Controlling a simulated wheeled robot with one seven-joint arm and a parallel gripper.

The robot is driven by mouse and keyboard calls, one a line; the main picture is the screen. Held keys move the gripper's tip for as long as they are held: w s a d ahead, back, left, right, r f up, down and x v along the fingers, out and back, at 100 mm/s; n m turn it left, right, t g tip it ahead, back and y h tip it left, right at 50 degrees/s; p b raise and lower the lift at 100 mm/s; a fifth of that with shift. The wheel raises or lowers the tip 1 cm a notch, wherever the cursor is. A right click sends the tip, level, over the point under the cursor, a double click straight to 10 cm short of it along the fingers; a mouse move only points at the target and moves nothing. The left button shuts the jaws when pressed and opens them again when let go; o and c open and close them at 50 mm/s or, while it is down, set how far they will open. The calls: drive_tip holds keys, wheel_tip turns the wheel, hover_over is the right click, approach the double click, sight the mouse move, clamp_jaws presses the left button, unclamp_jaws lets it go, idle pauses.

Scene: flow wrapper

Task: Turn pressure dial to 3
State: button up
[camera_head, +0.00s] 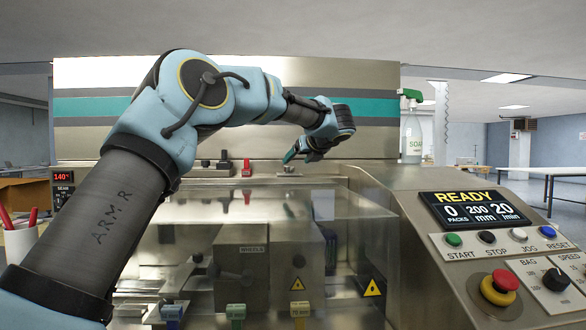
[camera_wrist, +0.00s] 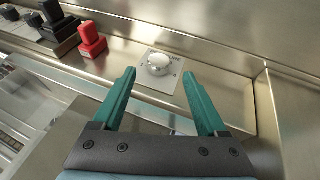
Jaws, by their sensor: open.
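The pressure dial is a small round whitish knob (camera_wrist: 158,64) on a pale square plate (camera_wrist: 160,80) with small dark marks around it. The marks are too small to read, and I cannot tell where the knob points. In the head view the dial (camera_head: 289,170) sits on the steel ledge behind the clear cover, below my gripper. My gripper (camera_wrist: 162,72) has two teal fingers, open and empty, with the knob in line between and beyond their tips. The fingers appear apart from the knob. In the head view my gripper (camera_head: 298,155) hangs just above the ledge, partly hidden by the wrist.
A red clamp-like block (camera_wrist: 91,40) and black blocks (camera_wrist: 55,20) stand left of the dial. A steel wall (camera_wrist: 280,90) rises to its right. The clear cover (camera_head: 270,205) lies in front.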

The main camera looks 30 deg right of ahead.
sight(289, 170)
drive_tip(key=p+x, duration=0.1)
drive_tip(key=x, duration=0.6)
drive_tip(key=shift+w+f+p, duration=0.1)
drive_tip(key=shift+w+p, duration=0.2)
drive_tip(key=shift+p, duration=0.05)
drive_tip(key=shift+c, duration=0.2)
clamp_jaws()
